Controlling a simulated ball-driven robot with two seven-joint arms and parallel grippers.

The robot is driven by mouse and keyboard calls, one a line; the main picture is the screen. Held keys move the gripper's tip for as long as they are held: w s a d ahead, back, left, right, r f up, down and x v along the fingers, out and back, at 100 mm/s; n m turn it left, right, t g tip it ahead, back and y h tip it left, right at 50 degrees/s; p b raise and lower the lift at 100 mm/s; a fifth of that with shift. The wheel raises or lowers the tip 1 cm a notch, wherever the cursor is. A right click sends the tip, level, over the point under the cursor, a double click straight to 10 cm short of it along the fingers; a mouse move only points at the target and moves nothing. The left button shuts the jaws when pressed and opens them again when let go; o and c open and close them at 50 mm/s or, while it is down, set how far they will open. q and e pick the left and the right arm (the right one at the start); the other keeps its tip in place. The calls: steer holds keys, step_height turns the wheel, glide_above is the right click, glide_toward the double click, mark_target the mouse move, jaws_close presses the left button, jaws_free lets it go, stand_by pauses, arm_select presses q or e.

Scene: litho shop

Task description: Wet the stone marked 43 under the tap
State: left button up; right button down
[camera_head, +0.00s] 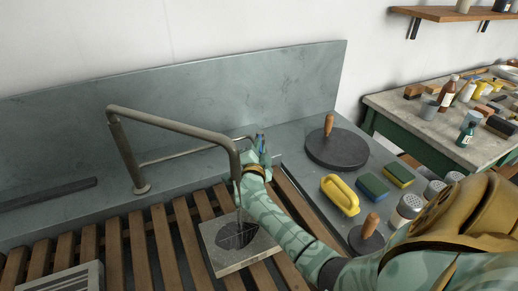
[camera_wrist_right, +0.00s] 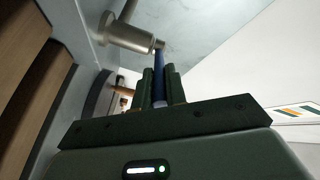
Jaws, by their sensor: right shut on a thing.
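A flat grey stone (camera_head: 222,257) lies on the wooden slats of the sink, below the spout end of the tap (camera_head: 178,123). A dark patch (camera_head: 236,238) covers the middle of its top, and thin streaks run down to it from the spout. I cannot read a number on it. My right gripper (camera_head: 261,143) is behind the spout at the back of the sink. In the right wrist view it is shut on the blue lever (camera_wrist_right: 159,72) of a metal valve (camera_wrist_right: 128,33). My left gripper is not in view.
Another stone (camera_head: 72,281) with dark lines lies on the slats at lower left. Right of the sink are a dark round disc (camera_head: 337,150) with a wooden handle, a yellow-handled tool (camera_head: 340,195), sponges (camera_head: 372,187) and shaker cans (camera_head: 408,207). A cluttered bench (camera_head: 400,105) stands beyond.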

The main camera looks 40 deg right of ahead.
steer(key=d+n+t+y+p, duration=0.1)
steer(key=n+y, duration=0.1)
steer(key=s+d+n+t+y+p, duration=0.1)
steer(key=t+y, duration=0.1)
steer(key=s+d+n+t+y+p, duration=0.1)
steer(key=n+t+y, duration=0.1)
steer(key=y, duration=0.1)
steer(key=shift+d+n, duration=0.25)
steer(key=shift+n, duration=0.05)
steer(key=c, duration=1.4)
jaws_free()
steer(key=shift+c, duration=0.2)
steer(key=shift+s, duration=0.1)
